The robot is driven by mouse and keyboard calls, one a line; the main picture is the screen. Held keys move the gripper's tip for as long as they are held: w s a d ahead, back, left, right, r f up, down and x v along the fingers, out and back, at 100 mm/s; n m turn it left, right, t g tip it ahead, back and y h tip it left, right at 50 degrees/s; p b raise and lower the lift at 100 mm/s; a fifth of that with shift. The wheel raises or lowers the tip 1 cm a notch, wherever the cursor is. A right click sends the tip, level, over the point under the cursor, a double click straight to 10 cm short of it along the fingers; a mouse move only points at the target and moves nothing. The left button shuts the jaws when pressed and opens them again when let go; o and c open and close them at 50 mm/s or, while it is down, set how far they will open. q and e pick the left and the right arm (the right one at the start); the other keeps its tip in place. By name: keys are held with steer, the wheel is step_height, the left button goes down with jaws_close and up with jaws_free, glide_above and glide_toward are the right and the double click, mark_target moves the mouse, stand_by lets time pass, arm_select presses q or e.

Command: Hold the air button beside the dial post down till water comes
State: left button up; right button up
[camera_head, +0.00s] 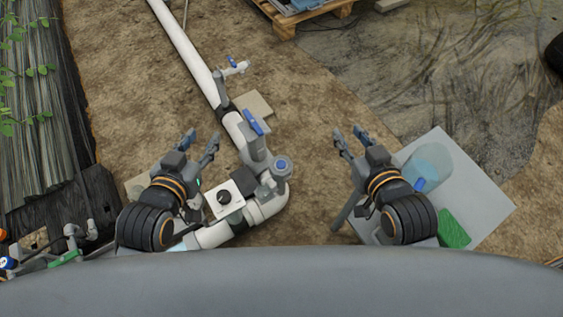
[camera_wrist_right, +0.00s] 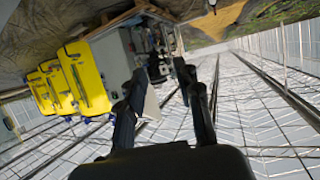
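A white square head with a black dial (camera_head: 224,197) stands over the white pipe in the head view, left of centre. Beside it on the right is a grey fitting with a round blue-ringed cap (camera_head: 282,166); I cannot tell for sure whether this is the air button. A blue lever (camera_head: 254,122) sits just above. My left gripper (camera_head: 203,138) is open and empty, left of the dial head. My right gripper (camera_head: 348,132) is open and empty, right of the fittings and apart from them. Its spread fingers also show in the right wrist view (camera_wrist_right: 163,88). No flowing water is visible.
The white pipe (camera_head: 184,45) runs up to a small blue-handled tap (camera_head: 234,68). A pale board (camera_head: 478,190) at right carries a clear bluish container (camera_head: 430,163) and a green item (camera_head: 454,229). Yellow containers (camera_wrist_right: 84,75) show in the wrist view.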

jaws_close()
stand_by(1.1)
